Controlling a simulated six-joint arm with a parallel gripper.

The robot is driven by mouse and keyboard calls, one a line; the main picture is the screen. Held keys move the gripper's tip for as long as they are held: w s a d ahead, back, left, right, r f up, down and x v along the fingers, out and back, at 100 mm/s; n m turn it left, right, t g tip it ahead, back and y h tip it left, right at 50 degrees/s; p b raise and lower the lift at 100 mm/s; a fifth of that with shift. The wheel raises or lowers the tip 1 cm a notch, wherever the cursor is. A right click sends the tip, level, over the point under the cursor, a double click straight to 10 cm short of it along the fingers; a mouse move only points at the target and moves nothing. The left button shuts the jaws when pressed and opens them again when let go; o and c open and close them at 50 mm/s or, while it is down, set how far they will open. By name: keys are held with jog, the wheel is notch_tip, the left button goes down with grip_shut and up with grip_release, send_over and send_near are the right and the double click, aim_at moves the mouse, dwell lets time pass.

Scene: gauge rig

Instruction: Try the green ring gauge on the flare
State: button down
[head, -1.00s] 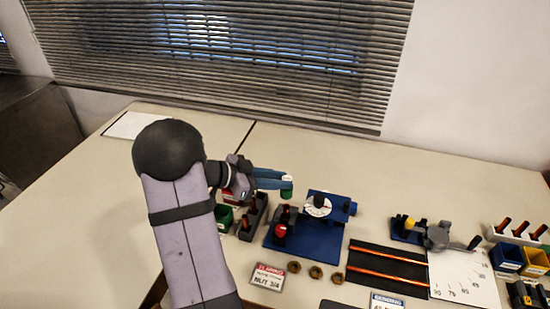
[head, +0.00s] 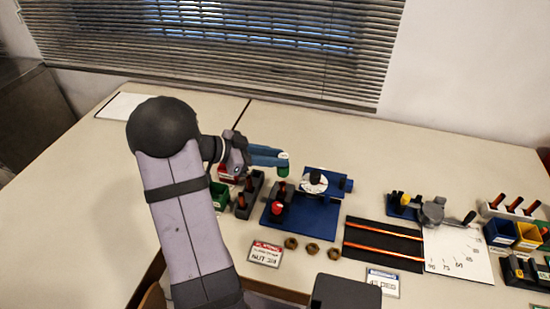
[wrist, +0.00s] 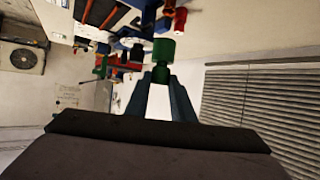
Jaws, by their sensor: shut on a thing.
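My gripper (head: 283,158) is shut on the green ring gauge (head: 283,171), which hangs below the blue fingertips. In the wrist view the green gauge (wrist: 163,50) sticks out beyond the tips of the two fingers (wrist: 160,78). The flare is too small to make out in either view.
A grey rack with dark-handled tools (head: 248,197) and a green bin (head: 219,194) stand left of the rig. Several brass nuts (head: 312,248) and a red-headed card (head: 265,254) lie in front. A black mat (head: 385,252) with copper tubes lies to the right. The table behind the rig is clear.

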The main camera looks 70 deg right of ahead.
jog(key=shift+b, duration=0.45)
jog(key=shift+f+b, duration=3.35)
jog(key=shift+b, duration=1.65)
dwell(1.1)
jog(key=shift+r, duration=0.15)
jog(key=shift+r+p, duration=0.95)
jog(key=shift+r, duration=1.9)
